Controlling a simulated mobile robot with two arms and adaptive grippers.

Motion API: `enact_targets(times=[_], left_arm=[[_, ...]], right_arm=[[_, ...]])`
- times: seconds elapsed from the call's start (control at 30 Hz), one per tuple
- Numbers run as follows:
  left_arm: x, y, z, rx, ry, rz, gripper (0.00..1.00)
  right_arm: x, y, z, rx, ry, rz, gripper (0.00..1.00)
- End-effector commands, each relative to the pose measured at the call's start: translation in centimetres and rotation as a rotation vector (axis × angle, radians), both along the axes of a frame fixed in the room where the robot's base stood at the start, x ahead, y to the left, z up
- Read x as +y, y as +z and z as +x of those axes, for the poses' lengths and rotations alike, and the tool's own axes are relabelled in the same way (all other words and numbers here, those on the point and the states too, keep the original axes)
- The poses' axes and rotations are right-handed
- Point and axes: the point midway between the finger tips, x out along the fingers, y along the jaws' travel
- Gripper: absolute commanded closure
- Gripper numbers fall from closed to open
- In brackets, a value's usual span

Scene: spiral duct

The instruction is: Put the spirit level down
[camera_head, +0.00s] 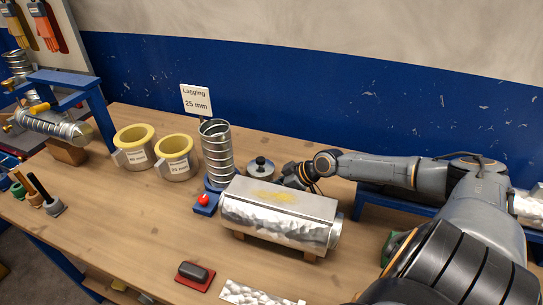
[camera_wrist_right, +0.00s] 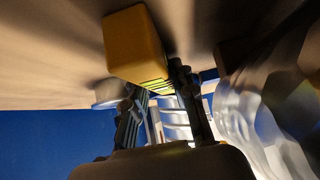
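My right gripper (camera_head: 293,176) is at the back edge of a silver duct piece (camera_head: 282,208), reached by the arm from the right. In the right wrist view a yellow block (camera_wrist_right: 135,42), which looks like the end of the spirit level, is at the fingertips of my right gripper (camera_wrist_right: 160,92). The fingers stand apart, one on each side of its lower part, and seem closed on it. The head view does not show the level clearly; the duct and gripper hide that spot. I cannot tell whether it touches the table. My left gripper is not in view.
A spiral duct (camera_head: 217,152) stands upright beside a lidded pot (camera_head: 260,167). Two yellow-lined rings (camera_head: 176,158) and a blue block with a red knob (camera_head: 205,204) are left. A black pad on a red mat (camera_head: 195,275) lies in front. The left front tabletop is mostly clear.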

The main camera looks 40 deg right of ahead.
Motion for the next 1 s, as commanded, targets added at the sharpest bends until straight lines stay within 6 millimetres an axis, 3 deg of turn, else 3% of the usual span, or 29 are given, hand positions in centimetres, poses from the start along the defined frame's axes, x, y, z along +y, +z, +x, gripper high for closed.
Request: enact_targets(times=[0.03, 0.1, 0.47, 0.77, 1.0], left_arm=[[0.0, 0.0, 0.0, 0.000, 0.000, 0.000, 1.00], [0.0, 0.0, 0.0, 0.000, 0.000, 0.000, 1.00], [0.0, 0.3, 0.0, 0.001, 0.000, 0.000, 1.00], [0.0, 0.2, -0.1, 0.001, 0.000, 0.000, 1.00], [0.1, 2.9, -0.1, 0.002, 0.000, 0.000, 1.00]], right_arm=[[0.0, -0.1, 0.0, 0.001, 0.000, 0.000, 0.66], [0.0, -0.1, 0.0, 0.001, 0.001, 0.000, 0.52], [0.0, 0.3, 0.0, 0.001, 0.000, 0.000, 0.52], [-1.1, 2.2, -2.1, 0.007, 0.003, -0.007, 0.52], [-1.9, 4.4, -3.8, 0.009, 0.001, -0.001, 0.52]])
